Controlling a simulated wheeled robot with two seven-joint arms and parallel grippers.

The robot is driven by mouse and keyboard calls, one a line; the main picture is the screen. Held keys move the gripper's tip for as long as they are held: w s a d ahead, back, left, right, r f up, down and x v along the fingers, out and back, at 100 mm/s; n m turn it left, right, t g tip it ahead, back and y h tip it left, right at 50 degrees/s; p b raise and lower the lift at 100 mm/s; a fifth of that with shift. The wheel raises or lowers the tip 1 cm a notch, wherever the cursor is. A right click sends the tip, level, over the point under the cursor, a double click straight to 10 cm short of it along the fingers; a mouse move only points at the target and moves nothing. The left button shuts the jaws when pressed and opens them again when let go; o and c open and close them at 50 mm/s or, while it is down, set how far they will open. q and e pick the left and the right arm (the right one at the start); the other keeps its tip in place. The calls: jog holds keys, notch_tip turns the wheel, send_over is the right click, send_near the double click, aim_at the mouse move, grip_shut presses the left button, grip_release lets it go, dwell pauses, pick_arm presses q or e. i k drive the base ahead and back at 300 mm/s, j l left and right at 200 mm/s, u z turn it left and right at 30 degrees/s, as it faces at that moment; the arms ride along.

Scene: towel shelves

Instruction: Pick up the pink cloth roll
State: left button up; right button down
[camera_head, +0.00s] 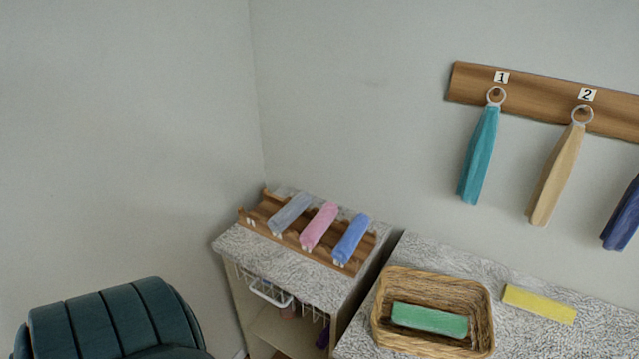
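The pink cloth roll (319,227) lies in a wooden rack (257,217) on the smaller stone-topped cabinet, in the lower middle of the head view. A grey cloth roll (290,214) lies to its left and a blue cloth roll (352,239) to its right, with small gaps between them. Neither of my grippers shows in this view.
Towels hang from a wall board (540,98). A dark green chair (110,318) stands at lower left.

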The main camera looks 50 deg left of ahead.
aim_at(318, 226)
jog(key=j+u, duration=0.35)
jog(key=i+j+u, duration=0.2)
jog(key=j+u, duration=0.15)
jog(key=i+j+u, duration=0.15)
jog(key=j+u, duration=0.2)
